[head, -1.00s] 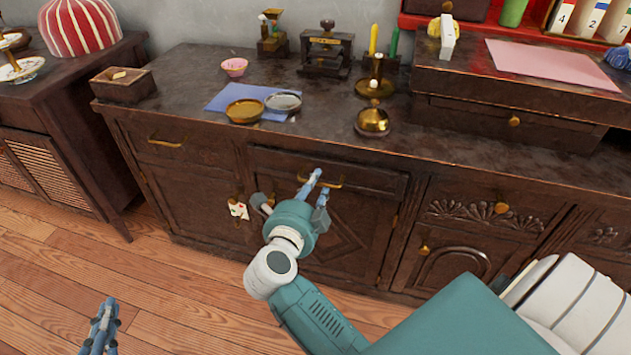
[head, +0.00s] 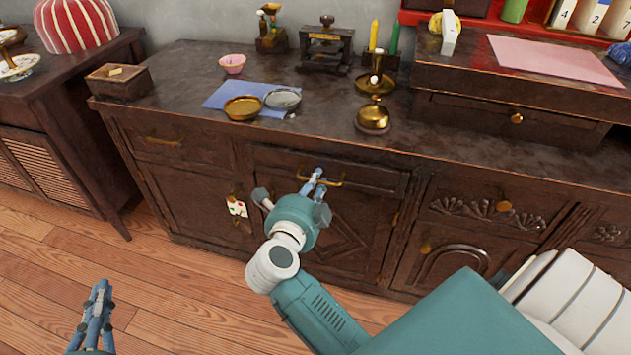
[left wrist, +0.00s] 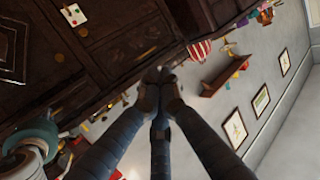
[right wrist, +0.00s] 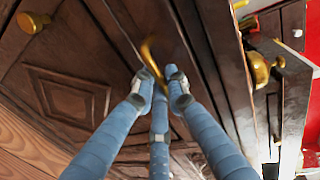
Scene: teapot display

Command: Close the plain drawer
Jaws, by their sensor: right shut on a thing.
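The plain wooden drawer front (head: 375,180) is in the middle of the dark cabinet, under its top, with a curved brass handle (head: 337,184). Whether it stands out from the cabinet is hard to tell. My right gripper (head: 317,178) is at the left part of this handle, shut on it. In the right wrist view the brass handle (right wrist: 151,60) passes by the blue fingertips (right wrist: 160,88). My left gripper (head: 101,290) is low at the left, over the floor and away from the cabinet. Its fingertips (left wrist: 160,82) are together and empty in the left wrist view.
Another drawer (head: 200,149) with a brass handle is to the left; a carved drawer (head: 470,209) is to the right. Bowls, a brass bell (head: 373,119) and a candlestick stand on the cabinet top. The wooden floor (head: 180,290) in front is clear at the left.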

